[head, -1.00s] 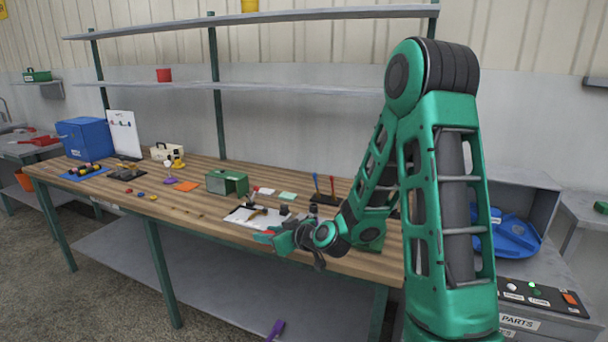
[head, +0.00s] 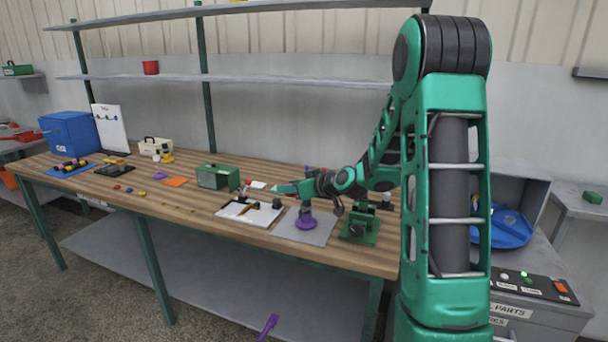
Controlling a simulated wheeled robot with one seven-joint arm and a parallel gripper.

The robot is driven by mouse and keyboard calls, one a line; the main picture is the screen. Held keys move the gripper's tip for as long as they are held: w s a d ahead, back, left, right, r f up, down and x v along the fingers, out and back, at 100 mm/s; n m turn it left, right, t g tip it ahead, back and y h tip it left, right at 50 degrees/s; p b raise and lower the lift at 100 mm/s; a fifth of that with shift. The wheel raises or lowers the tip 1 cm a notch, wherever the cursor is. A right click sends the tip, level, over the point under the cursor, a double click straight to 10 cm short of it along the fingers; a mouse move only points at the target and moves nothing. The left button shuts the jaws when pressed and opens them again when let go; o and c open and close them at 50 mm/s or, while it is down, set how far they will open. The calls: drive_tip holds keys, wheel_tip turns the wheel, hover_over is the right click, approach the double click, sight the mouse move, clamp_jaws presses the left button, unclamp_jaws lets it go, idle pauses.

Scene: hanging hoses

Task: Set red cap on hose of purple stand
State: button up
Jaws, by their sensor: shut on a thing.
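The red cap is too small to make out at the fingertips now; red showed there in the earlier head view. Another small purple base (head: 160,175) sits farther left on the bench.
The wooden bench (head: 215,222) carries a green box (head: 217,177), a white sheet (head: 238,212) with small dark items, and a green fixture (head: 360,228) right of the grey mat. A blue box (head: 70,135) stands far left. Shelves run along the back.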

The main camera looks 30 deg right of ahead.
drive_tip(key=d+r, duration=0.1)
drive_tip(key=d, duration=0.1)
drive_tip(key=d+r, duration=0.1)
drive_tip(key=d, duration=0.1)
drive_tip(key=d+r, duration=0.2)
drive_tip(key=shift+w, duration=0.1)
drive_tip(key=shift+f, duration=0.1)
drive_tip(key=shift+m+h, duration=0.4)
drive_tip(key=shift+h, duration=0.1)
drive_tip(key=shift+f, duration=0.15)
hover_over(306, 211)
drive_tip(key=w+d, duration=0.2)
drive_tip(key=w, duration=0.1)
drive_tip(key=shift+s+a+f, duration=0.1)
drive_tip(key=shift+s+f, duration=0.05)
drive_tip(key=shift+f, duration=1.25)
drive_tip(key=shift+s+a+f, duration=0.1)
drive_tip(key=shift+f, duration=1.25)
drive_tip(key=shift+f, duration=1.8)
drive_tip(key=o, duration=1.1)
